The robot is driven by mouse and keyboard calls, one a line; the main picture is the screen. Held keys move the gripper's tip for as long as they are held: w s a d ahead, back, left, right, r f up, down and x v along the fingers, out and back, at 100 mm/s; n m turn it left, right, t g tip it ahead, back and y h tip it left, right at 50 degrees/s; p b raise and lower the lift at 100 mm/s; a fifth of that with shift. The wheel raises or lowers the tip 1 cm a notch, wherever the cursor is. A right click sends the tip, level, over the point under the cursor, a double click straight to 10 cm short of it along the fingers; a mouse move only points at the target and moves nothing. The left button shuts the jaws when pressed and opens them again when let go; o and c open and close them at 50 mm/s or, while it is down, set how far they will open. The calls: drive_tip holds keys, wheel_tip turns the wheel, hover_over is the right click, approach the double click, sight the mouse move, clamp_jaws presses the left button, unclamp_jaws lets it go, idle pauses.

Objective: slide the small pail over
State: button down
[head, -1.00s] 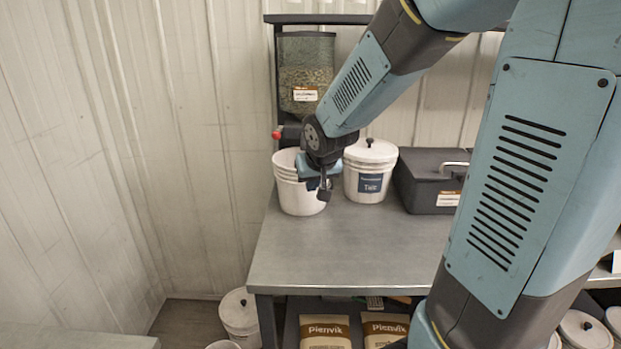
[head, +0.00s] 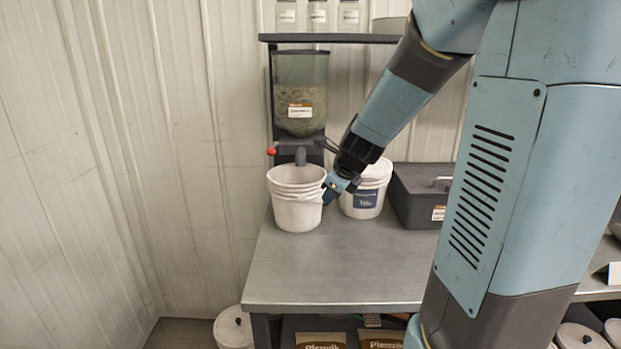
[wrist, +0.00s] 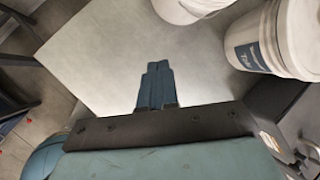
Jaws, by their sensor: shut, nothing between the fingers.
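The small white pail (head: 296,200) is open-topped and upright on the metal bench, below the spout of the seed dispenser, in the head view. Part of it shows at the top edge of the wrist view (wrist: 182,8). My gripper (head: 330,194) is at the pail's right side, close to its wall; whether they touch I cannot tell. In the wrist view my gripper (wrist: 157,72) has its fingers together with nothing between them, over bare bench top. The pail's inside is not clearly visible.
A lidded white tub (head: 362,202) with a blue label stands just right of my gripper, with a dark grey box (head: 418,196) beyond it. The seed dispenser (head: 300,95) with a red knob hangs behind the pail. The bench front (head: 335,270) is clear.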

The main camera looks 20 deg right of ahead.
drive_tip(key=d+m, duration=0.1)
drive_tip(key=m, duration=0.4)
hover_over(297, 193)
drive_tip(key=s+d, duration=0.2)
drive_tip(key=d, duration=0.1)
drive_tip(key=shift+f+m, duration=0.3)
drive_tip(key=shift+f, duration=0.25)
drive_tip(key=shift+s+y, duration=0.1)
drive_tip(key=shift+y, duration=0.2)
